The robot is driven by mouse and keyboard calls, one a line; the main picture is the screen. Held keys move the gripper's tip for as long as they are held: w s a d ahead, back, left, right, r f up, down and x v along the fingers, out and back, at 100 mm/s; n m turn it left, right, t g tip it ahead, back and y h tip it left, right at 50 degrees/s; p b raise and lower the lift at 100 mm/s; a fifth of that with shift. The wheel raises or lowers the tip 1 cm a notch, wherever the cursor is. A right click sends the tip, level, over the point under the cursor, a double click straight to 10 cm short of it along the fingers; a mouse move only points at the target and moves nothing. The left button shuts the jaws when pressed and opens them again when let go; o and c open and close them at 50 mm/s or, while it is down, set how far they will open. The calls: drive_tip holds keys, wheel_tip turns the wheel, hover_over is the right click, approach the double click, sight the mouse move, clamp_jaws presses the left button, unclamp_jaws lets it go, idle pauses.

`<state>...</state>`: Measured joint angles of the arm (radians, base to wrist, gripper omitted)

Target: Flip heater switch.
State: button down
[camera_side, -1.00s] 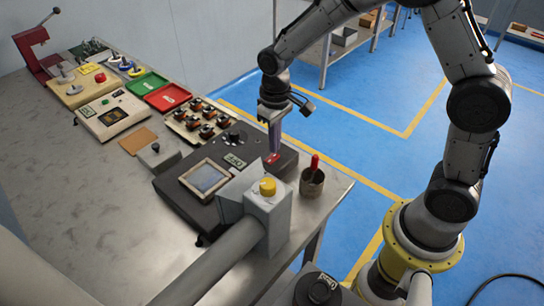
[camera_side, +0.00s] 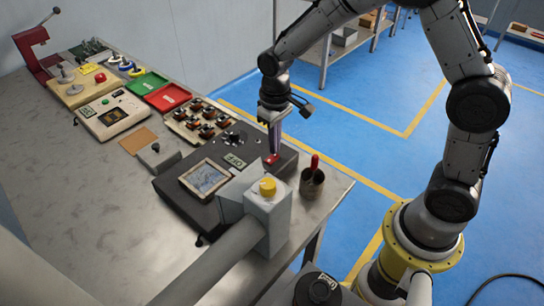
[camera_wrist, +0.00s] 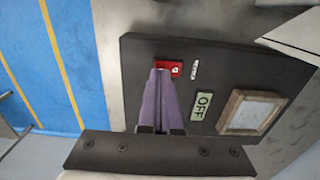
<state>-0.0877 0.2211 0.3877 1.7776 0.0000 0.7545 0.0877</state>
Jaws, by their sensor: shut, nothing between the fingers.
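The heater is a dark grey box (camera_side: 172,196) near the front end of the bench; it fills the middle of the wrist view (camera_wrist: 220,62). A red switch (camera_wrist: 177,68) sits on its top near one edge, partly hidden by my fingers; it also shows in the side view (camera_side: 271,160). A green label or display (camera_wrist: 203,105) on the box reads OFF. My gripper (camera_side: 272,150) is shut and empty, pointing down with its purple fingertips at the red switch. The fingertips (camera_wrist: 159,74) overlap the switch's edge; I cannot tell whether they touch it.
A framed window (camera_side: 205,178) and a black knob (camera_side: 233,138) are on the box. A cup with a red-handled tool (camera_side: 312,183) stands close beside it. A grey post with a yellow cap (camera_side: 267,190) is in front. A tray of small parts (camera_side: 203,122) lies behind.

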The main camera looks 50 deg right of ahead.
drive_tip(key=shift+f, duration=0.75)
idle(0.3)
drive_tip(key=shift+r, duration=3.55)
